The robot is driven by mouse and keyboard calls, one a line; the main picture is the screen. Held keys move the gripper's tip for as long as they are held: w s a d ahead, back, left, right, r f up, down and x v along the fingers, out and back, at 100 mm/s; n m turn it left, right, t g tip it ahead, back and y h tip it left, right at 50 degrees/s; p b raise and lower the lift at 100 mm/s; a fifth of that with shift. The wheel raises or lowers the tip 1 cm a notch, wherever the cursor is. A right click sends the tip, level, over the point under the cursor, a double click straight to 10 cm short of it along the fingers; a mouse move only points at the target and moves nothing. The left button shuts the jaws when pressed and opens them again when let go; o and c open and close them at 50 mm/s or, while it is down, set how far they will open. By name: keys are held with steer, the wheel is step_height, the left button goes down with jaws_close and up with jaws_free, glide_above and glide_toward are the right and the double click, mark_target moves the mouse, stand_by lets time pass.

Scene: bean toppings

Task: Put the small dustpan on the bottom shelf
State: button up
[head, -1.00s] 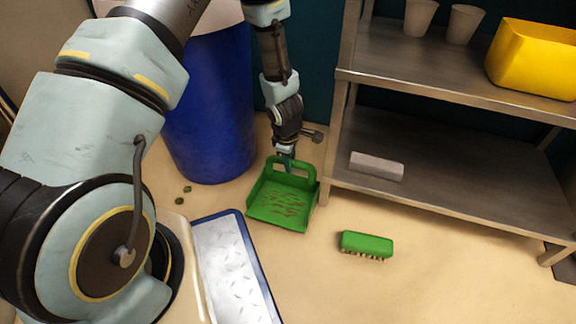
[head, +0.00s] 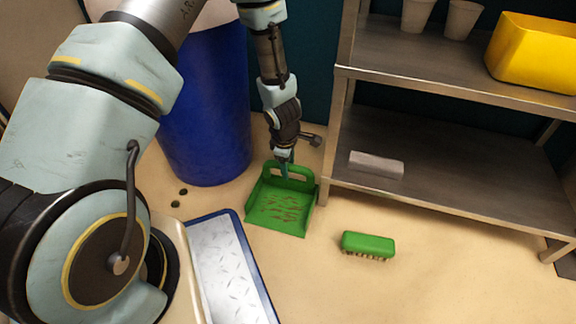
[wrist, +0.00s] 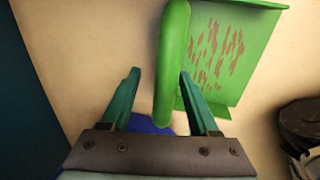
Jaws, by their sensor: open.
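The small green dustpan (head: 281,213) is on the floor left of the shelf unit, its open side toward the camera. Reddish-brown streaks mark its pan. My gripper (head: 286,164) is at its looped handle (head: 301,172) on the far side. In the wrist view, my gripper (wrist: 159,77) is open, with the green handle bar (wrist: 171,65) between its fingers. The right finger is near the bar; I cannot tell whether it touches. The dustpan's pan (wrist: 225,50) shows on the right there. The bottom shelf (head: 465,180) is a grey metal board low on the right.
A grey block (head: 376,165) lies on the bottom shelf's left part; the rest is bare. A green brush (head: 368,245) lies on the floor. A blue barrel (head: 207,110) stands left of my gripper. A yellow bin (head: 535,55) and two cups (head: 461,20) are on the upper shelf.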

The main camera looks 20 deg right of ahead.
step_height(320, 180, up, 10)
steer(key=s+a+p, duration=0.2)
steer(key=p, duration=0.5)
steer(key=w+a+r+m, duration=0.35)
steer(key=a+r, duration=0.25)
steer(key=r, duration=0.3)
steer(key=s+a+r+m, duration=0.1)
steer(key=a+r+m, duration=0.1)
steer(key=a+r, duration=0.3)
steer(key=s+a+r+m, duration=0.2)
steer(key=a+r, duration=0.3)
steer(key=a, duration=0.6)
steer(key=s+a+r+m+y, duration=0.1)
steer(key=a+r+m, duration=0.2)
steer(key=a+r, duration=0.2)
steer(key=a, duration=0.3)
steer(key=shift+s+a, duration=0.25)
steer(key=shift+s, duration=0.05)
steer(key=shift+r, duration=0.2)
step_height(320, 180, up, 47)
steer(key=p, duration=4.7)
steer(key=shift+o, duration=0.5)
steer(key=shift+r+p, duration=0.35)
steer(key=shift+p, duration=0.05)
steer(key=shift+f, duration=0.1)
